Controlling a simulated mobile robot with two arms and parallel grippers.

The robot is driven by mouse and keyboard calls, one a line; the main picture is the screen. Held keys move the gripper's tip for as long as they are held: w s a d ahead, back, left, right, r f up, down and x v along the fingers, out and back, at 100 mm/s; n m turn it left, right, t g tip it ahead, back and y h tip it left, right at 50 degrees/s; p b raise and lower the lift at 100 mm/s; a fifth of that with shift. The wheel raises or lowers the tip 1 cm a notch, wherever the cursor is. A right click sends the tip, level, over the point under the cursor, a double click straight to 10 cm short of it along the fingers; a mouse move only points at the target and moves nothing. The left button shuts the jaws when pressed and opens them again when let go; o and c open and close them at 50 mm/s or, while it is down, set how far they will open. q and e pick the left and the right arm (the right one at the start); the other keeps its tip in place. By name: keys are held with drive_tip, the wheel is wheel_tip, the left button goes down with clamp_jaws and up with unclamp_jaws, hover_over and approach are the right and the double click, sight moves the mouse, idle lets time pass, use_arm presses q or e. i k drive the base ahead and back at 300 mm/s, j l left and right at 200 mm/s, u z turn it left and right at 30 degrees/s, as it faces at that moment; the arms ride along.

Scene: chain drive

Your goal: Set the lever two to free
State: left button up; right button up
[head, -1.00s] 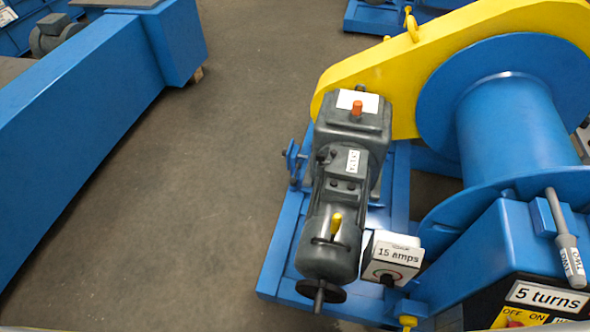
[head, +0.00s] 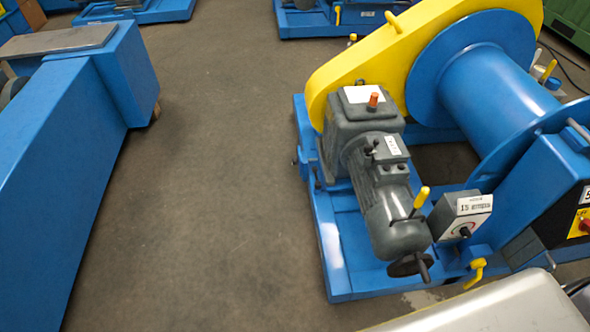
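A winch with a blue drum (head: 490,85) and a yellow chain guard (head: 415,58) stands at the right in the head view. Its dark grey motor and gearbox (head: 372,160) carry a short yellow lever (head: 420,200), which tilts up, and an orange-red knob (head: 373,101). A yellow handle (head: 477,273) sits low on the blue base. A grey lever (head: 579,130) is cut off at the right edge. I cannot read which is lever two or a free mark. Neither gripper is in view.
A box reading 15 amps (head: 462,215) sits beside the motor. A red switch on a yellow plate (head: 582,225) is at the right edge. A long blue beam (head: 65,170) lies at the left. The floor between (head: 215,170) is clear. A pale rounded surface fills the bottom right.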

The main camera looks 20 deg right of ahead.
sight(318, 184)
drive_tip(key=i+j+z, duration=0.1)
drive_tip(key=i+j, duration=0.5)
drive_tip(key=j, duration=0.2)
drive_tip(key=i+j+z, duration=0.15)
drive_tip(key=j, duration=0.25)
drive_tip(key=i, duration=0.1)
